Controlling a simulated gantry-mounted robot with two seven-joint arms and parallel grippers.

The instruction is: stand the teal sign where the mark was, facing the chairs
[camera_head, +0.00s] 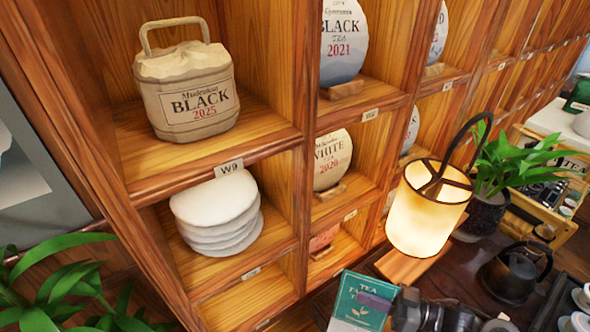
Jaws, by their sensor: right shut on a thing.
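The teal sign (352,296), with pale lettering starting "TEA" and a plant drawing, is at the bottom centre of the head view, upright and slightly tilted in the picture. My right gripper (380,302) is dark and shut on the sign's right side, with a finger across its face. The lower edge of the sign is cut off or hard to make out, so I cannot tell whether it touches the table. My left gripper is not in view. No mark and no chairs show.
A wooden shelf (135,193) with tea cakes and a wrapped BLACK 2025 bundle (190,95) stands behind. A glowing lantern (428,215) on a wooden block (405,266) is just behind the gripper. A dark teapot (512,272) and potted plant (490,180) stand right.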

